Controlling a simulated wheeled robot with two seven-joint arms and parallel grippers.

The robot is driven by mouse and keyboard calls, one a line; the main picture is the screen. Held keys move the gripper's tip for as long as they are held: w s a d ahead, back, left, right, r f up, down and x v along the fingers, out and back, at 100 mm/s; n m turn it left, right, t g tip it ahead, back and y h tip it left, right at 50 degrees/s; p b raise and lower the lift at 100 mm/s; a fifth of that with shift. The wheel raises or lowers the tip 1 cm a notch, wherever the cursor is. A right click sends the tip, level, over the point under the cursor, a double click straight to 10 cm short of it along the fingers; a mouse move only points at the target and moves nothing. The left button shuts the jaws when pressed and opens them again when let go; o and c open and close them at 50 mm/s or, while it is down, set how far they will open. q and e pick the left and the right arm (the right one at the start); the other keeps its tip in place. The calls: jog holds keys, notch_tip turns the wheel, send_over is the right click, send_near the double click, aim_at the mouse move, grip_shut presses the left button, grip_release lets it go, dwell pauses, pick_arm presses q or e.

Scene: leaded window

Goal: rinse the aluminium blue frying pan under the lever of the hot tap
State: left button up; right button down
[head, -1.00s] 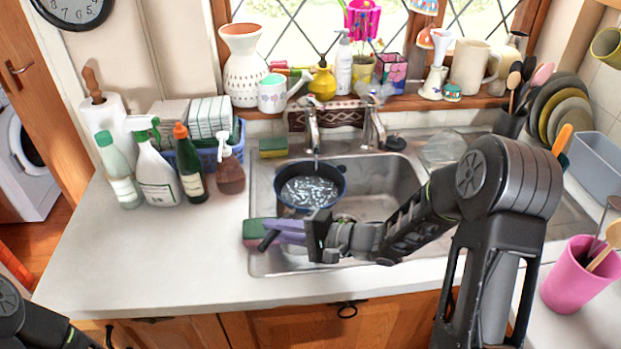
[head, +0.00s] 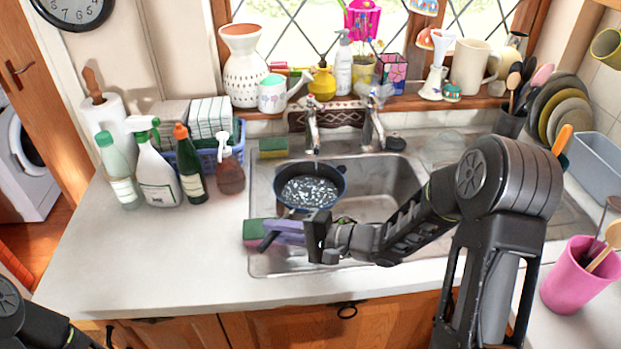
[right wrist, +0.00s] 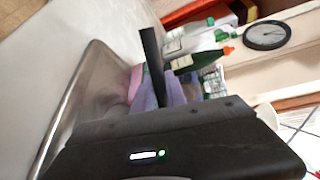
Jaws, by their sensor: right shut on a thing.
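The blue-rimmed frying pan (head: 310,187), with a speckled, glinting inside, is over the left part of the sink. My right gripper (head: 272,232) is shut on its dark handle, which sticks out below the lavender fingers; the handle's black end also shows in the right wrist view (right wrist: 153,65). The fingers hide part of the handle. The left tap (head: 313,128) has its spout above the pan's far side; the right tap (head: 374,128) stands beside it. My left gripper is out of view.
A green and pink sponge (head: 253,232) lies at the sink's left edge, close by my fingertips. Another sponge (head: 273,148) sits behind the sink. Bottles (head: 158,172) stand on the left of the counter. The sink's right side (head: 392,185) is free.

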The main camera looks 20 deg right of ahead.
aim_at(266, 241)
jog(key=s+a+r+p, duration=0.1)
jog(key=r+p, duration=0.1)
jog(key=s+a+r+p, duration=0.1)
jog(key=s, duration=0.1)
jog(key=shift+a+r+p, duration=0.35)
jog(key=shift+p, duration=0.05)
jog(key=shift+s+a+r, duration=0.2)
jog(key=shift+s+a, duration=0.05)
